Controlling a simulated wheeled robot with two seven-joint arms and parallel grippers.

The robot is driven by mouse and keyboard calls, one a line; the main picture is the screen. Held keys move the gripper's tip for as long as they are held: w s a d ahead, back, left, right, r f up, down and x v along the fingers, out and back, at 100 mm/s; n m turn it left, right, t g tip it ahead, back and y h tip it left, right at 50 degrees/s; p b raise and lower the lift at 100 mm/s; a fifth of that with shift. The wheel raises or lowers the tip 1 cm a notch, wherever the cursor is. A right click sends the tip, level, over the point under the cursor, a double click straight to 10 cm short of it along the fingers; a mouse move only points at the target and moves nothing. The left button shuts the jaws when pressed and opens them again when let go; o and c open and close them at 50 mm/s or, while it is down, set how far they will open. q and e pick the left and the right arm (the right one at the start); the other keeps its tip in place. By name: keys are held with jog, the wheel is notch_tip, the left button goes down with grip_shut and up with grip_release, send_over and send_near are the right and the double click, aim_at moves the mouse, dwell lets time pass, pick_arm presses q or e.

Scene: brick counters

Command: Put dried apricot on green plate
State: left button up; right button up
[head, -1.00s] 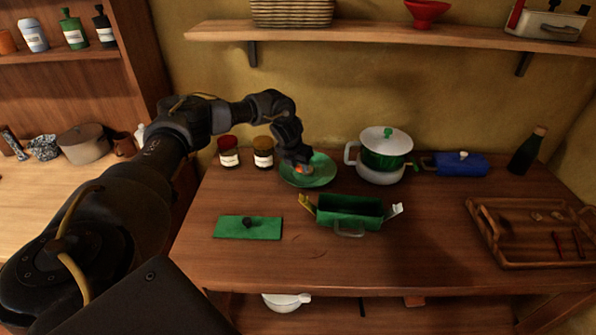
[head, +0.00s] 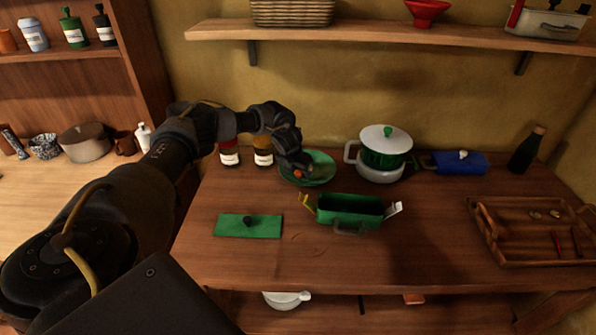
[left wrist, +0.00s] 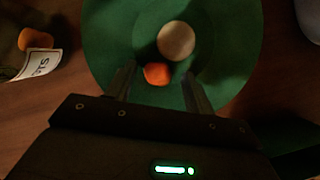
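The green plate (head: 325,168) lies at the back middle of the wooden counter. It fills the upper middle of the left wrist view (left wrist: 105,45). A small orange piece, seemingly the dried apricot (left wrist: 157,74), is over the plate, and a pale round thing (left wrist: 176,40) is beside it. The orange piece also shows in the head view (head: 299,174). My left gripper (left wrist: 159,72) is above the plate, its fingers apart on either side of the orange piece, with gaps visible. I cannot tell exactly how high the fingers are. My right gripper is out of view.
Two labelled jars (head: 229,153) stand left of the plate. A white-lidded pot (head: 386,140) stands close on its right. A green open box (head: 349,218) and a green lid (head: 248,226) lie in front. A wooden tray (head: 485,232) is at the right.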

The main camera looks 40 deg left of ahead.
pick_arm(q)
jog(key=shift+r, duration=0.2)
jog(key=b+v, duration=0.1)
jog(key=v, duration=1.1)
jog(key=shift+f, duration=0.1)
